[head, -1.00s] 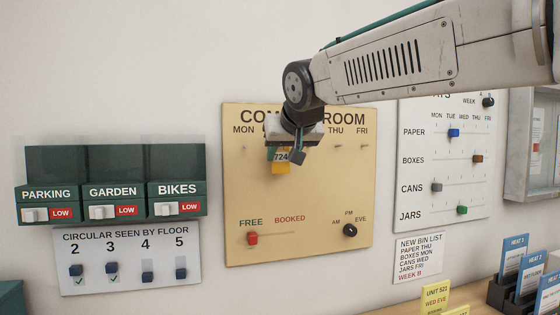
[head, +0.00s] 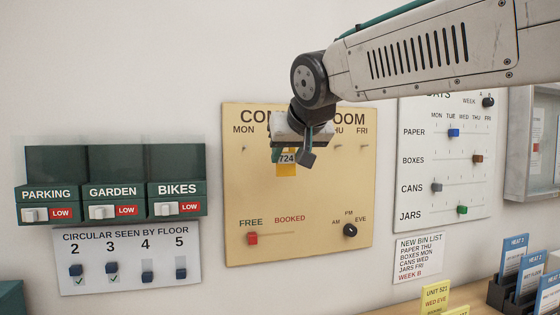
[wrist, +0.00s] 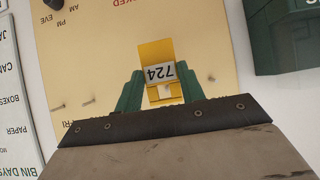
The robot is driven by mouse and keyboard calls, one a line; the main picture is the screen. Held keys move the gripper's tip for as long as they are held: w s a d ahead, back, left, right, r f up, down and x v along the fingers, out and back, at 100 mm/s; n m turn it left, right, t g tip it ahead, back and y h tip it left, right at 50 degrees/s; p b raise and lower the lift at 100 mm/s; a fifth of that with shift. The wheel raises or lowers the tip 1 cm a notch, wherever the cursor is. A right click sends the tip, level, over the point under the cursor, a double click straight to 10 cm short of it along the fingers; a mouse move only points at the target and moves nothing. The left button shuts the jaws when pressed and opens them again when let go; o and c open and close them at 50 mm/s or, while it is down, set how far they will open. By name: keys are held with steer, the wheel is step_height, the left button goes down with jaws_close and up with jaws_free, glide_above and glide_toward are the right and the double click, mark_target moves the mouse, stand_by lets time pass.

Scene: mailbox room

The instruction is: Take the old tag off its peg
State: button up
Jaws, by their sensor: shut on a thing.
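The old tag (head: 286,168) is a small yellow tag with a white label reading 724. It hangs below my gripper (head: 291,152), in front of the upper middle of the cream room board (head: 310,200). In the wrist view the tag (wrist: 155,50) shows upside down between the green fingers of my gripper (wrist: 160,90), which is shut on its upper end. The tag's own peg is hidden behind the gripper and tag. I cannot tell how far the tag stands off the board.
Bare pegs show under MON (head: 243,148), THU (head: 337,148) and FRI (head: 364,147). A red slider (head: 252,238) and a black knob (head: 350,230) sit low on the board. Green boxes (head: 115,180) are at left, and the bin days board (head: 450,170) is at right.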

steer(key=shift+s+d, duration=0.2)
steer(key=shift+s, duration=0.5)
steer(key=shift+s+d, duration=0.2)
steer(key=shift+s, duration=0.55)
steer(key=shift+s+d, duration=0.2)
steer(key=shift+s, duration=0.5)
